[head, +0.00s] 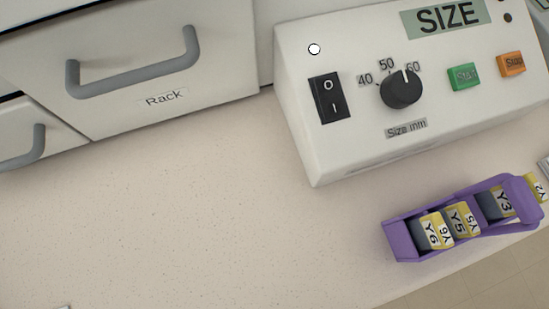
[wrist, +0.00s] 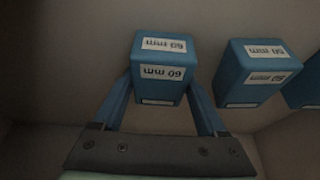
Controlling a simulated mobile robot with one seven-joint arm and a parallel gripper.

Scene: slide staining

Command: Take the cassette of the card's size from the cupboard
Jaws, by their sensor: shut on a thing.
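In the wrist view, a blue block-shaped cassette (wrist: 160,90) labelled 60 mm stands between the two blue fingers of my gripper (wrist: 160,98). The fingers are shut on its sides, inside a dim enclosed space. A second blue cassette (wrist: 252,92), whose label seems to read 50 mm, stands apart to the right. Part of a third blue cassette (wrist: 304,92) shows at the right edge, its label out of sight. I see no card in either view. My gripper is not in the head view.
In the head view, a white control box (head: 300,105) marked SIZE has a black knob (head: 401,89) whose mark points near 60. A purple rack (head: 402,242) with several labelled yellow-topped pieces stands near the counter's front edge. A drawer (head: 205,85) marked Rack is shut. The counter (head: 200,210) is mostly clear.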

